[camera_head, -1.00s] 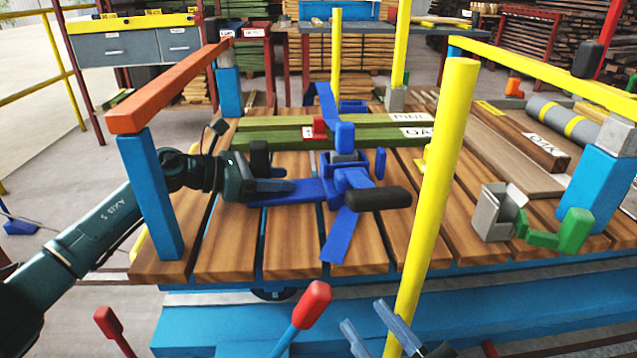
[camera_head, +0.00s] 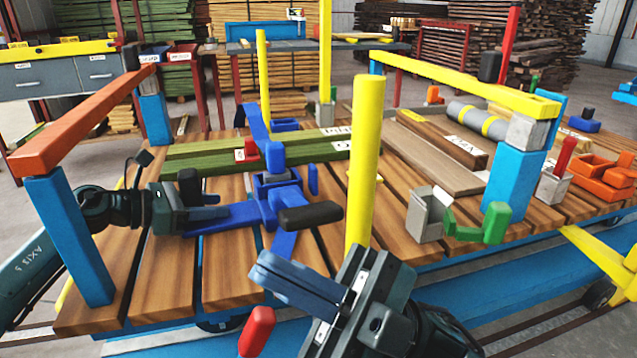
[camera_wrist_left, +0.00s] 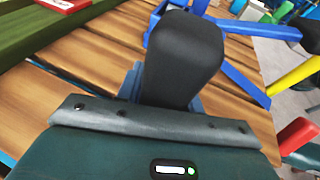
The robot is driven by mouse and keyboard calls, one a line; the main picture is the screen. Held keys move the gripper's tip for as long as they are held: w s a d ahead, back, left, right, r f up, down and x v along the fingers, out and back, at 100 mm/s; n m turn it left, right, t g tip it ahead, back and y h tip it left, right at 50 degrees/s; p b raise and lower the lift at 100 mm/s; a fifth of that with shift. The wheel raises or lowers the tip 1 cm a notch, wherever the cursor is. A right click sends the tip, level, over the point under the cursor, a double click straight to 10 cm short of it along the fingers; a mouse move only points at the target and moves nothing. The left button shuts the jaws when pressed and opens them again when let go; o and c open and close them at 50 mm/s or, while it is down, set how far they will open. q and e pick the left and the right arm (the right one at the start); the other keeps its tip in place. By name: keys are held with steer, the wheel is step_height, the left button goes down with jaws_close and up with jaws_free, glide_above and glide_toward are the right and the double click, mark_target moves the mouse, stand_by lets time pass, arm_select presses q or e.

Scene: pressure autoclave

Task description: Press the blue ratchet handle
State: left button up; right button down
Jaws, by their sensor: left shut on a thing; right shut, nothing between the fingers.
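The blue ratchet (camera_head: 275,190) sits on the slatted wooden deck, with flat blue strips running out from it. Its handle has a black grip (camera_head: 311,215) that points right, toward the yellow post. My left gripper (camera_head: 215,208) is at the ratchet's left, low over the deck, shut on the blue strip (camera_head: 240,216) there. In the left wrist view, a dark finger (camera_wrist_left: 182,60) hides most of the grasp, with blue parts behind it. My right gripper (camera_head: 265,272) is shut and empty, in front of and below the black grip, apart from it.
A yellow post (camera_head: 364,165) stands just right of the grip. An orange rail on a blue post (camera_head: 68,240) stands near my left arm. A red-tipped lever (camera_head: 257,330) rises beside my right gripper. Green beams (camera_head: 215,160) lie behind the ratchet. A grey bracket and green latch (camera_head: 480,225) are right.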

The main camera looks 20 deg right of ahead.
steer(key=s+d+r+n+g+h, duration=0.2)
steer(key=s+n+g+h, duration=0.6)
steer(key=n+g+h, duration=0.55)
steer(key=w+d+r+n+t+y, duration=0.2)
steer(key=w+d+r+n+t, duration=0.25)
steer(key=r, duration=0.55)
steer(key=w+d+r+n+t+y, duration=0.25)
steer(key=w+d+r, duration=0.25)
steer(key=d+r, duration=0.35)
steer(key=w+d+r+m+h, duration=0.1)
steer(key=w+d+m, duration=0.1)
steer(key=w+m, duration=1.15)
steer(key=w+a+f+m+h, duration=0.1)
steer(key=w+f+m+h, duration=0.2)
steer(key=f+m, duration=0.4)
steer(key=w+a+f+m+t+h, duration=0.1)
steer(key=w+f+m+h, duration=0.3)
steer(key=f+m, duration=0.3)
steer(key=m, duration=0.3)
steer(key=shift+a+f+m+h, duration=0.2)
steer(key=shift+a+m+h, duration=0.1)
steer(key=shift+h, duration=0.1)
